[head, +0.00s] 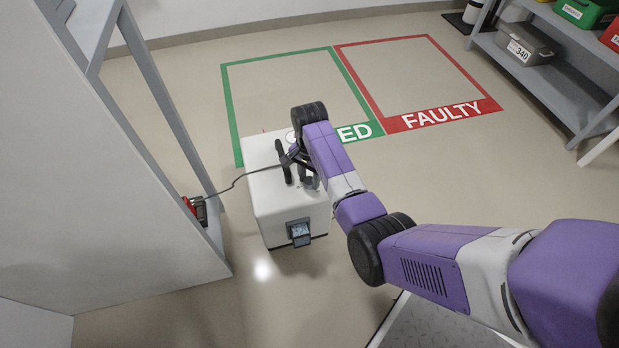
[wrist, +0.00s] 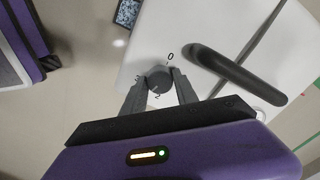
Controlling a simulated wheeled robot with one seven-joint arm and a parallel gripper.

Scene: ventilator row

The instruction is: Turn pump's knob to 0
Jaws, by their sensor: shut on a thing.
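The pump (head: 265,205) is a white box on the floor with a black carry handle (wrist: 238,73) on top and a small screen (head: 299,234) at its near end. Its dark round knob (wrist: 159,82) shows in the wrist view, with a printed 0 just beyond it and other small marks beside it. My gripper (wrist: 156,78) is shut on the knob, one grey finger on each side. The knob's pointer is too unclear to read. In the head view my arm hides the knob.
A dark cable runs from the pump to a red device (head: 196,208) by the grey frame at left. Green (head: 232,120) and red (head: 375,100) floor outlines lie behind. A shelf with bins (head: 527,45) stands at back right. Open floor surrounds the pump's front.

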